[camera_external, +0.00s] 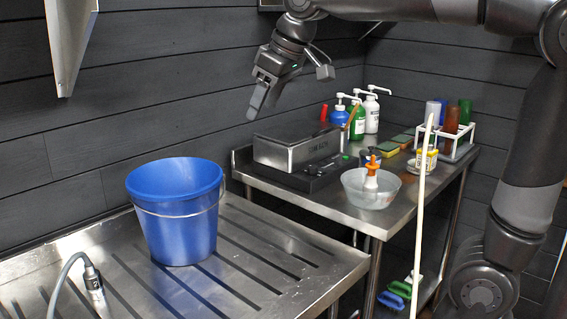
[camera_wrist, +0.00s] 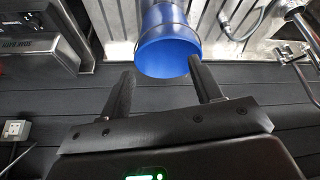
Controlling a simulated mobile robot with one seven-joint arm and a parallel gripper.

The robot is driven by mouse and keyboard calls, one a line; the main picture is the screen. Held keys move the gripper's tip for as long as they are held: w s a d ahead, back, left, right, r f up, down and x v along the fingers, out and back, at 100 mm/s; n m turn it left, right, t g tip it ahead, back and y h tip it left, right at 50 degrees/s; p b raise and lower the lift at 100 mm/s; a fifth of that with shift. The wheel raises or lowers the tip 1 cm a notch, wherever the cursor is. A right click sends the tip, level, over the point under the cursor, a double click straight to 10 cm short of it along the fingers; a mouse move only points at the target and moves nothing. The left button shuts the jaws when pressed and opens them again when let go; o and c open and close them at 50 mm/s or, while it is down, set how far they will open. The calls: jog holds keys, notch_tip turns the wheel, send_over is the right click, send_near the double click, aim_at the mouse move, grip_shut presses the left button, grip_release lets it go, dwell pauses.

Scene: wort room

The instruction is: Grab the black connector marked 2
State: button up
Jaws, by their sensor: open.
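A grey cable ends in a dark and silvery connector (camera_external: 92,277) on the slatted steel table at the lower left of the external view. I cannot read any number on it. In the wrist view a curved grey cable (camera_wrist: 246,31) lies right of the bucket, and its end is too small to make out clearly. My gripper (camera_external: 261,98) is open and empty, high near the dark wall, behind and right of the blue bucket and well away from the connector. In the wrist view the two fingers of my gripper (camera_wrist: 161,65) are spread, with the bucket beyond them.
The blue bucket (camera_external: 177,215) stands on the slatted table (camera_external: 265,255), right of the connector. A pale pole (camera_external: 421,215) stands in front. Chrome pipes (camera_wrist: 296,62) show in the wrist view.

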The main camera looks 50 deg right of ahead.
jog(key=w+a+f+n+y, duration=0.1)
jog(key=w+a+n, duration=0.2)
jog(key=w+a, duration=1)
jog(key=n+g+y, duration=0.1)
jog(key=n+g, duration=0.1)
send_over(92, 273)
jog(key=s+d, duration=0.3)
notch_tip(92, 273, down, 25)
jog(key=x, duration=0.6)
jog(key=shift+w+a, duration=0.1)
jog(key=shift+w, duration=0.2)
jog(key=shift+w+x, duration=0.2)
jog(key=shift+x, duration=1.2)
jog(key=shift+w+x, duration=0.15)
jog(key=shift+x, duration=1.25)
jog(key=shift+c, duration=0.5)
